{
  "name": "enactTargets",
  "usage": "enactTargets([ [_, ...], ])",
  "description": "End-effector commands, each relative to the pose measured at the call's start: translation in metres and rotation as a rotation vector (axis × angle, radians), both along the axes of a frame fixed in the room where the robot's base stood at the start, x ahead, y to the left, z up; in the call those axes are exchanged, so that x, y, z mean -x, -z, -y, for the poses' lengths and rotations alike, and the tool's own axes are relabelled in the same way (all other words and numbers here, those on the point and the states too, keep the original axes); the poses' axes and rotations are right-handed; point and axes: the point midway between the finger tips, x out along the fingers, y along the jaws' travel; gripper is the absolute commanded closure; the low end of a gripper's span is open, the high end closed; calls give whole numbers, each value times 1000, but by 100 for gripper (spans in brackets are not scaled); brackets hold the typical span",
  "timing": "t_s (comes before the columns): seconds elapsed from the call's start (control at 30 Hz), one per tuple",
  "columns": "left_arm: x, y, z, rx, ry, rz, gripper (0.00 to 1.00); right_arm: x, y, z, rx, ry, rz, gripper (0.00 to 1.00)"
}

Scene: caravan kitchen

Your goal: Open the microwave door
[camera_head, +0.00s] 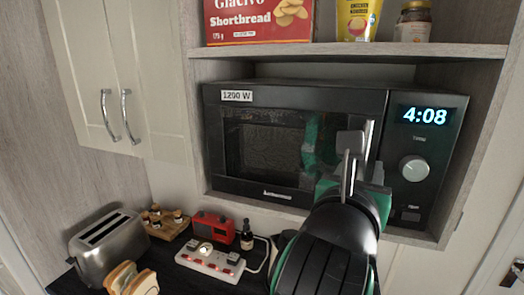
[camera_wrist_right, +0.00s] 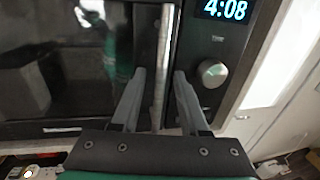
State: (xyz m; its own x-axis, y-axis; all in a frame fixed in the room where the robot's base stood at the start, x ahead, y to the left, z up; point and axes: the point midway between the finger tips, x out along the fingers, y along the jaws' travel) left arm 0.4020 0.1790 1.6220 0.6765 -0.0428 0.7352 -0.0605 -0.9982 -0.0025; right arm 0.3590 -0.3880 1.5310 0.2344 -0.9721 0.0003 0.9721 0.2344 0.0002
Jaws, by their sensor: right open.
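The black microwave (camera_head: 300,95) sits in a wall niche, its door (camera_head: 265,145) shut flush with the front. The door's vertical handle bar (camera_head: 368,145) runs along the door's right edge, left of the control panel. My right gripper (camera_head: 350,150) is in front of the handle and hides its lower part in the head view. In the wrist view the right gripper (camera_wrist_right: 160,90) is open, with the handle (camera_wrist_right: 164,60) showing between its two fingers. I cannot tell whether either finger touches the bar. My left gripper is not in view.
A round knob (camera_head: 414,168) and a 4:08 display (camera_head: 425,116) are on the panel at right. A shelf (camera_head: 350,50) with food packages is above. Below, a toaster (camera_head: 108,246), a power strip (camera_head: 210,261) and a bottle (camera_head: 247,236) stand on the counter.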

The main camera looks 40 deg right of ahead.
Motion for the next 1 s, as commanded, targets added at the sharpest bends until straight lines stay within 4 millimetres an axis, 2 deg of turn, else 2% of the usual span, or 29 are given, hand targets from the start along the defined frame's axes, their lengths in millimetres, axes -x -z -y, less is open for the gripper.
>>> enactTargets([
  [0.3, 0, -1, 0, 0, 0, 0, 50, -1, 1, 6, 0, 0, 0, 56],
  [0.37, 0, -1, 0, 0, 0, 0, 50, -1, 1, 6, 0, 0, 0, 65],
  [0.57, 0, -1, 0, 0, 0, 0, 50, -1, 1, 6, 0, 0, 0, 100],
  [1.0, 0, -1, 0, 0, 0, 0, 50, -1, 0, 6, 0, 0, 0, 100],
])
